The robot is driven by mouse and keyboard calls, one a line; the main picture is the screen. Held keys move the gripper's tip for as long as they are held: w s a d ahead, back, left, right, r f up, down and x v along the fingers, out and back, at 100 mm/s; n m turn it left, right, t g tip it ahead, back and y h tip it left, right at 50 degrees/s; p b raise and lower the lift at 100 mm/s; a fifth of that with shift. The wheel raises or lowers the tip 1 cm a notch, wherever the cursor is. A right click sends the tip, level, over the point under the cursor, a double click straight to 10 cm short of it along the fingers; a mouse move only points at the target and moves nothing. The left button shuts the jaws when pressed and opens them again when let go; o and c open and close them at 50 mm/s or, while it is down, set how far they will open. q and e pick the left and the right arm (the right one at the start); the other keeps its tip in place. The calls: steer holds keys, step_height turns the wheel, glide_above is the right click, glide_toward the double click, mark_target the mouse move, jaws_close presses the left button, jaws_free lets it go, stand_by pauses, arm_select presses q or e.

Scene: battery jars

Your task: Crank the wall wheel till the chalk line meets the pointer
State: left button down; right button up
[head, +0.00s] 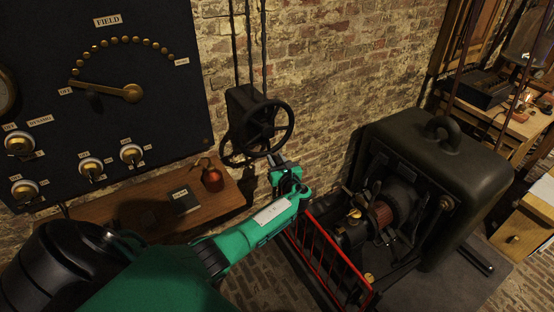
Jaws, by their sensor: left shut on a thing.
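The wall wheel (268,129) is a black spoked handwheel on a dark box (243,106) fixed to the brick wall, in the upper middle of the head view. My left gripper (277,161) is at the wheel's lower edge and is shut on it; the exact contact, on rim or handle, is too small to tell. My green left arm reaches up to it from the lower left. I cannot make out the chalk line or the pointer on the wheel. My right gripper is out of view.
A dark panel (150,38) with a dial and knobs hangs at left above a wooden shelf (120,214) with a red oil can (212,180). A red railing (326,262) and a dark-cased machine (440,150) stand at right. A workbench (515,122) is at far right.

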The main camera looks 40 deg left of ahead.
arm_select(q)
steer(key=shift+f, duration=0.2)
steer(key=c, duration=1.4)
jaws_free()
steer(key=shift+o, duration=0.3)
steer(key=shift+r, duration=0.1)
steer(key=shift+s+d, duration=0.1)
steer(key=b+v, duration=0.3)
steer(key=v, duration=1)
steer(key=shift+s+d, duration=0.2)
steer(key=shift+d, duration=0.05)
